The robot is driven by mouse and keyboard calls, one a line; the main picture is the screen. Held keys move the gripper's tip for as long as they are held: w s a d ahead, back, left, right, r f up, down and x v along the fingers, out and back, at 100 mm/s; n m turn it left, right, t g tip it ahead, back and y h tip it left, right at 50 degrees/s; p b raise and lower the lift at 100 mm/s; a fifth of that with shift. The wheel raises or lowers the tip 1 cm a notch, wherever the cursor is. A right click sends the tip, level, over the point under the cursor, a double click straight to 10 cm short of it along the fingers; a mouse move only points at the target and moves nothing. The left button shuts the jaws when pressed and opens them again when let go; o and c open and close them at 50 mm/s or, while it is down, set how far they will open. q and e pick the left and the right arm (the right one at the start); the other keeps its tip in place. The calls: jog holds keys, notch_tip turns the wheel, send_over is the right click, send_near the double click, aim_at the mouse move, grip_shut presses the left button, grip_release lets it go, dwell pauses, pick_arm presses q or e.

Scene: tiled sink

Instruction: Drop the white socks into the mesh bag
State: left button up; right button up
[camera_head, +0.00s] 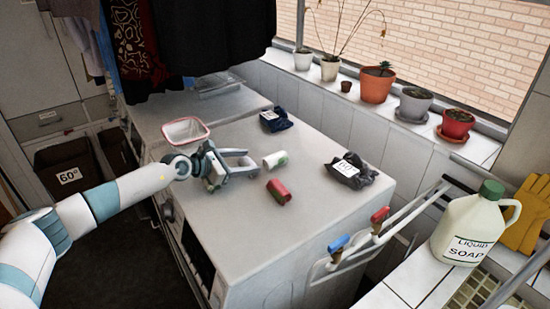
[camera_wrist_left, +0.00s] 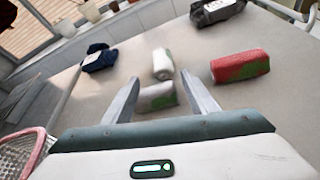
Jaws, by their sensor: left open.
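A white rolled sock with a green patch (camera_head: 275,160) lies on the white machine top, just beyond my left gripper. It also shows in the left wrist view (camera_wrist_left: 162,64). A second, greyish-white roll with some green (camera_wrist_left: 158,97) lies nearer, between my left fingers in the wrist view. My left gripper (camera_head: 243,162) is open, low over the machine top, its fingers apart; the wrist view shows no clear contact (camera_wrist_left: 160,95). The mesh container with a pink-red rim (camera_head: 185,130) stands behind and left of the gripper; its edge shows in the wrist view (camera_wrist_left: 18,150). My right gripper is not visible.
A red-and-green roll (camera_head: 279,192) lies near the white one. A navy bundle (camera_head: 275,120) and a black tagged bundle (camera_head: 351,171) lie farther off. A soap jug (camera_head: 470,229) stands at right. Clothes hang above the back left.

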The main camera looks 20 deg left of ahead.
aim_at(265, 161)
pick_arm(q)
jog(key=x, duration=0.5)
jog(key=shift+p, duration=0.3)
jog(key=shift+d, duration=0.1)
jog(key=shift+p+x, duration=0.3)
jog(key=shift+x, duration=0.55)
jog(key=shift+f+x, duration=0.15)
jog(key=shift+x, duration=0.75)
jog(key=shift+f+x, duration=0.15)
jog(key=shift+x, duration=0.75)
jog(key=shift+s, duration=0.15)
jog(key=shift+c, duration=0.3)
jog(key=c, duration=0.8)
jog(key=shift+r, duration=0.2)
jog(key=shift+c, duration=0.2)
